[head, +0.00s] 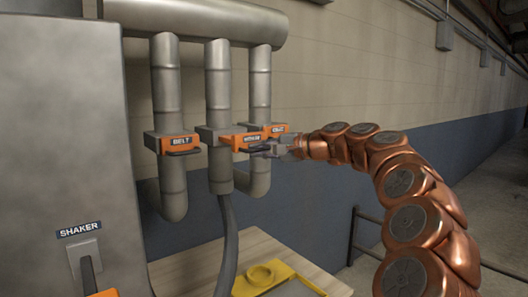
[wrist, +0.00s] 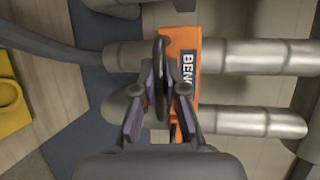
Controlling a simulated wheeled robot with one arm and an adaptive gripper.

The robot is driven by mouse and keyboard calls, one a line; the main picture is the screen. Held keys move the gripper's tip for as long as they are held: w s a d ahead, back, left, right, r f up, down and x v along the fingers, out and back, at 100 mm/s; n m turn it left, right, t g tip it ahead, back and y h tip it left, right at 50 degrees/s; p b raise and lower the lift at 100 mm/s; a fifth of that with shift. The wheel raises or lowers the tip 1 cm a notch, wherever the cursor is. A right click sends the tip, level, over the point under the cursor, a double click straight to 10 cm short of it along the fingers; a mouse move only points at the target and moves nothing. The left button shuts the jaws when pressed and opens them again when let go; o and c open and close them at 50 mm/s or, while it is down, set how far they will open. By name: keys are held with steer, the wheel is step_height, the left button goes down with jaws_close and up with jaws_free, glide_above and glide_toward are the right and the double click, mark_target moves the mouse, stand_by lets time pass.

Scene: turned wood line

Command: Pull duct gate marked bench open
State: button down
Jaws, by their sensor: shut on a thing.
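The bench gate is an orange plate (wrist: 184,60) across a grey duct in the wrist view, its label partly covered and reading "BENC". In the head view it is the middle orange gate (head: 240,137), on the middle pipe. Its dark loop handle (wrist: 160,48) stands between my fingers in the wrist view. My gripper (wrist: 160,88) is shut on that handle. In the head view my gripper (head: 272,149) reaches in from the right and covers part of the gate's front. How far the plate is drawn out cannot be told.
The orange gate marked BELT (head: 181,144) is on the left pipe. Another orange gate (head: 278,129) sits close behind on the right pipe. A yellow object (head: 265,278) lies on the bench top below.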

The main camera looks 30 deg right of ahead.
steer(key=shift+d+f, duration=0.1)
steer(key=c, duration=1.7)
jaws_free()
steer(key=shift+s, duration=0.1)
steer(key=shift+o, duration=1)
steer(key=shift+s, duration=0.15)
steer(key=o, duration=0.3)
steer(key=v, duration=1.2)
